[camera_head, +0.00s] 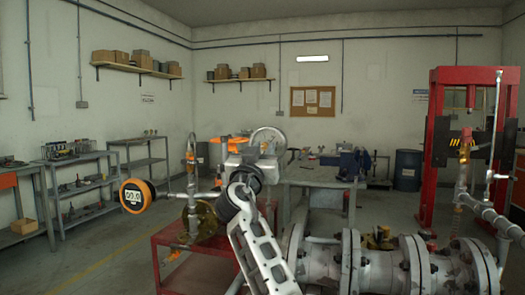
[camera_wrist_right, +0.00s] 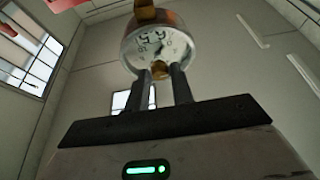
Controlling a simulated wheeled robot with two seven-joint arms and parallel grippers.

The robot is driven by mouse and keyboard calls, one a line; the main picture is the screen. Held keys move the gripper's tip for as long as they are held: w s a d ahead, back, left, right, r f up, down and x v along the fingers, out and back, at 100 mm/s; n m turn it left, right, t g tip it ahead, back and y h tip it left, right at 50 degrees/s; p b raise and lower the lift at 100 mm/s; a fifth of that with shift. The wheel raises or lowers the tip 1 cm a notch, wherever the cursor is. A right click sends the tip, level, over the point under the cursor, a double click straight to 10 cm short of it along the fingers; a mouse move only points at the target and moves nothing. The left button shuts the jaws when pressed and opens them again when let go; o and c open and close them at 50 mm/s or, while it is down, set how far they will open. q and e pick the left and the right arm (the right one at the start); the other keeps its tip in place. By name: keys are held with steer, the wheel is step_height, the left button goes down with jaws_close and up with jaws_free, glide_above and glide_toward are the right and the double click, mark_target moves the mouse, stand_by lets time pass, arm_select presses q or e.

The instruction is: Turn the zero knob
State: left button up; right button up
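The zero knob (camera_wrist_right: 160,70) is a small brass knob at the bottom of a round dial gauge (camera_wrist_right: 158,46) in the right wrist view. The gauge has a white face with dark numerals and a pointer. In the head view the gauge (camera_head: 268,138) shows behind my right arm, and the knob is hidden there. My right gripper (camera_wrist_right: 161,74) has its two dark fingers close together, one on each side of the knob, seemingly touching it. In the head view its fingers are hidden behind the wrist. My left gripper is not in view.
An orange digital gauge (camera_head: 136,196) sits left of my right arm on piping above a red cart (camera_head: 180,268). Grey flanged pipework (camera_head: 385,268) fills the lower right, with a red press frame (camera_head: 432,150) behind it. Workbenches and shelves line the walls.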

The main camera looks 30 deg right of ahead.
jaws_close()
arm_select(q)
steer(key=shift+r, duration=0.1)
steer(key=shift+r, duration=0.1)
